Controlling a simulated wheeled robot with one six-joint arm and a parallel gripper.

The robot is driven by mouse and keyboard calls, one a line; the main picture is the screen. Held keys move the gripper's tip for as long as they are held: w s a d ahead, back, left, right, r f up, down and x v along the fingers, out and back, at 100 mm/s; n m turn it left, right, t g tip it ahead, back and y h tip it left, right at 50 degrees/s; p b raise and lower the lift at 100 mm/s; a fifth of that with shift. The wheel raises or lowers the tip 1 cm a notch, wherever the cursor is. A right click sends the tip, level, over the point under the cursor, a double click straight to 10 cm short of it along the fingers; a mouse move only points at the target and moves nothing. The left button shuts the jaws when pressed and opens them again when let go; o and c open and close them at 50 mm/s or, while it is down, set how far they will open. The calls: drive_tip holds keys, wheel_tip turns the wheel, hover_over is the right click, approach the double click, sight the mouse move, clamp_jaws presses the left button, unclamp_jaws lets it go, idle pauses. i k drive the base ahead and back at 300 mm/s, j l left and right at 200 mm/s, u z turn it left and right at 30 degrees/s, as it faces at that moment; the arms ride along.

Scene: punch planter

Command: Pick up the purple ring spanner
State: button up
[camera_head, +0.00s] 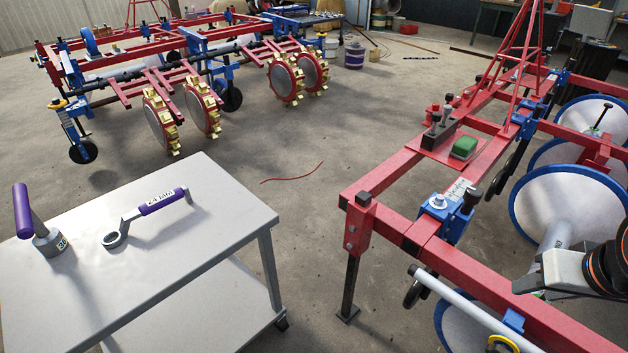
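The purple ring spanner (160,202) lies on the light grey table top. Its purple handle carries a white size marking and points to the back right; its metal ring end is at the front left. A second purple-handled tool (23,211) with a thick metal socket base stands upright to its left on the same table. My gripper (530,284) is at the right edge, over the red planter frame and far from the spanner. It is seen side-on and partly cut off by the picture edge, so I cannot tell whether its fingers are open or shut.
The grey wheeled table (205,253) stands at the front left. The red planter frame (400,175) with large discs (570,205) fills the right. Another red and blue implement (130,75) stands behind the table. Concrete floor (290,215) lies open between, with a thin red line on it.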

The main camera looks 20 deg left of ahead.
sight(156, 203)
drive_tip(key=u, duration=1.9)
